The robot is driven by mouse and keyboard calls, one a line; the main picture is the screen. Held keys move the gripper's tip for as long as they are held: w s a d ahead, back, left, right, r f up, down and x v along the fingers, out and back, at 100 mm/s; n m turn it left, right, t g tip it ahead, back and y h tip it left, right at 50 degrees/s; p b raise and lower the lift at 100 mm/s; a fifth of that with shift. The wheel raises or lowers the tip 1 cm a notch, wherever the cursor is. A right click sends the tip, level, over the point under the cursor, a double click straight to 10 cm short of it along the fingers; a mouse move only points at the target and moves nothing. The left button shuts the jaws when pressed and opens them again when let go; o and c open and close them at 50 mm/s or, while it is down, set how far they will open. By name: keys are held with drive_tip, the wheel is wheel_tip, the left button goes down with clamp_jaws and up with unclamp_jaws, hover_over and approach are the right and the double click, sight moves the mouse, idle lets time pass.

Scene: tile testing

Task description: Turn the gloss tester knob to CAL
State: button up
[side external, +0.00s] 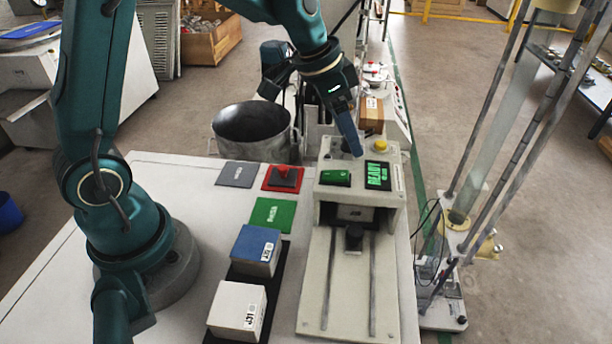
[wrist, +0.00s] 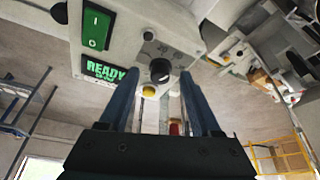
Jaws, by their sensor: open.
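The gloss tester (side external: 392,215) is a beige bench unit with a green rocker switch (side external: 335,178) and a lit green display (side external: 377,175) reading READY. Its knob (wrist: 160,71) is black and round with a pale mark, clear in the wrist view. In the side view the knob is mostly hidden behind my fingers. My gripper (side external: 352,150) points down at the back of the tester's top. In the wrist view my gripper (wrist: 160,84) is open, with one blue finger on each side of the knob. I cannot tell whether they touch it.
A yellow button (wrist: 149,90) sits close to the knob. Left of the tester are a red pad (side external: 285,180), a green tile (side external: 270,215), a grey tile (side external: 237,175), a blue box (side external: 256,247) and a white box (side external: 236,308). A metal pot (side external: 252,130) stands behind.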

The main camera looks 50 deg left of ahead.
clamp_jaws()
drive_tip(key=shift+n, duration=0.3)
drive_tip(key=n+y, duration=0.1)
drive_tip(key=n, duration=0.2)
drive_tip(key=shift+d+n+t+y, duration=0.15)
drive_tip(key=shift+n+t+y, duration=0.15)
drive_tip(key=shift+y, duration=0.1)
drive_tip(key=n+y, duration=0.1)
drive_tip(key=n, duration=0.3)
drive_tip(key=shift+d+n+y, duration=0.1)
drive_tip(key=shift+n+y, duration=0.2)
drive_tip(key=shift+y, duration=0.1)
drive_tip(key=n+g+y, duration=0.1)
drive_tip(key=n, duration=0.3)
drive_tip(key=shift+w+d+n, duration=0.1)
drive_tip(key=shift+n, duration=0.2)
drive_tip(key=n+g+y, duration=0.1)
drive_tip(key=n, duration=0.3)
drive_tip(key=shift+g, duration=0.4)
drive_tip(key=shift+d+n, duration=0.1)
drive_tip(key=shift+n, duration=0.3)
